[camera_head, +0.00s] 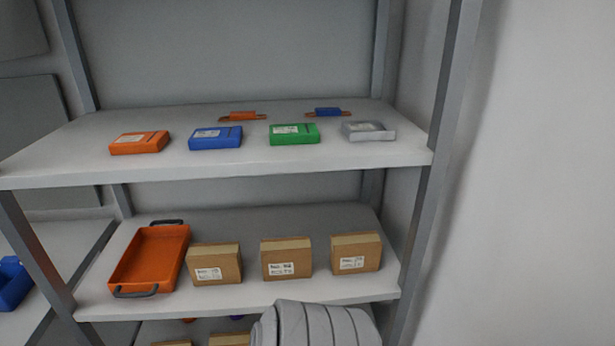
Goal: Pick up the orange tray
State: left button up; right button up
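The orange tray (151,259) lies on the left part of the middle shelf. It is a shallow open box and looks empty. It has a dark handle at its front end and another at its back end. Neither of my grippers is in view. A grey ribbed part, which may be mine, shows at the bottom middle edge, in front of the shelf.
Cardboard boxes (287,259) stand right of the tray on the middle shelf (250,294); the nearest is close beside it. The upper shelf (230,165) holds several coloured packs. Grey posts (437,170) flank the rack. A blue tray (12,282) shows at far left.

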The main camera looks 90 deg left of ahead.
aim_at(151, 264)
jog(key=u, duration=2.25)
